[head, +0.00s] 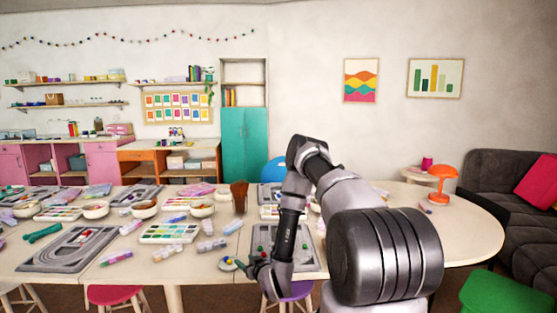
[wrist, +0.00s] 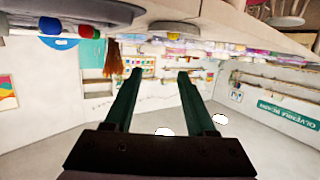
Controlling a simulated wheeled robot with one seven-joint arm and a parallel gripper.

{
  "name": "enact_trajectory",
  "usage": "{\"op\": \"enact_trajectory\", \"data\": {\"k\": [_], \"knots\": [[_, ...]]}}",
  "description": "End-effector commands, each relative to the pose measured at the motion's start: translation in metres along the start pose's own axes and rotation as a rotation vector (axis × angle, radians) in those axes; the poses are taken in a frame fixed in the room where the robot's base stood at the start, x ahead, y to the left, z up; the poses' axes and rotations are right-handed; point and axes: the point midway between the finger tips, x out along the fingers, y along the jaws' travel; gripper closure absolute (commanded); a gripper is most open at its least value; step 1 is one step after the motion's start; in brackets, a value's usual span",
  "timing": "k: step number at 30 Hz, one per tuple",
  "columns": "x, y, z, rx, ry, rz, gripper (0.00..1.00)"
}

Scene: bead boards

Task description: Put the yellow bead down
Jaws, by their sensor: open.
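My gripper (wrist: 159,73) is open in the wrist view, with its two dark green fingers apart and nothing between them. In the head view it hangs low at the front edge of the table, beside a small round dish (head: 228,264) with tiny coloured bits. A grey bead board (head: 262,235) with small coloured beads lies just behind my gripper, partly hidden by my arm. In the wrist view, a blue bead (wrist: 50,25) and a red bead (wrist: 86,31) show at the upper left, close to the camera.
The long table (head: 190,272) is crowded with bead trays, bowls, tubes and another grey board (head: 70,248). A brown brush holder (head: 239,196) stands behind the near board. The table's right end (head: 470,232) looks mostly clear. Stools (head: 115,295) stand along the front edge.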

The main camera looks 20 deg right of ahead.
Motion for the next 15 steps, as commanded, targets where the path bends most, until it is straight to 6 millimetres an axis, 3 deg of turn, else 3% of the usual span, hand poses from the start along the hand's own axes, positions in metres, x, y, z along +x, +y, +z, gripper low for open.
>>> {"op": "enact_trajectory", "data": {"k": [1, 7, 11, 15], "knots": [[0.008, 0.009, -0.025, -0.006, -0.007, 0.005, 0.44], [0.021, 0.038, -0.11, 0.008, -0.11, 0.041, 0.44], [0.015, 0.051, -0.167, 0.022, -0.175, 0.071, 0.44], [-0.005, 0.06, -0.226, 0.048, -0.244, 0.106, 0.44]]}}
